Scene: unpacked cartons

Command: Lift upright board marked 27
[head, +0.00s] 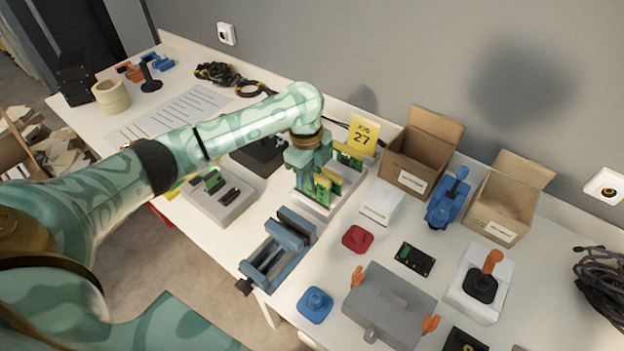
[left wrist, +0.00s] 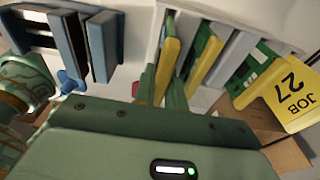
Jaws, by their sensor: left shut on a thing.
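A grey-white rack (head: 312,206) holds several upright green boards with yellow edges. A yellow tag reading JOB 27 (head: 363,135) stands at the rack's far end; it also shows at the right in the left wrist view (left wrist: 292,95). I cannot tell whether it is fixed to the rack or to a board. My left gripper (head: 318,186) points down over the rack's near end. In the left wrist view it is shut on a green board with a yellow edge (left wrist: 169,52). Another such board (left wrist: 203,55) stands beside it, apart from the fingers. My right gripper is out of view.
A blue-grey vise (head: 278,252) stands in front of the rack, close to the gripper. A grey tray (head: 222,198) lies left. Open cartons (head: 420,150) stand behind right, with a small white box (head: 381,203) nearer. A grey case (head: 388,308) lies front right.

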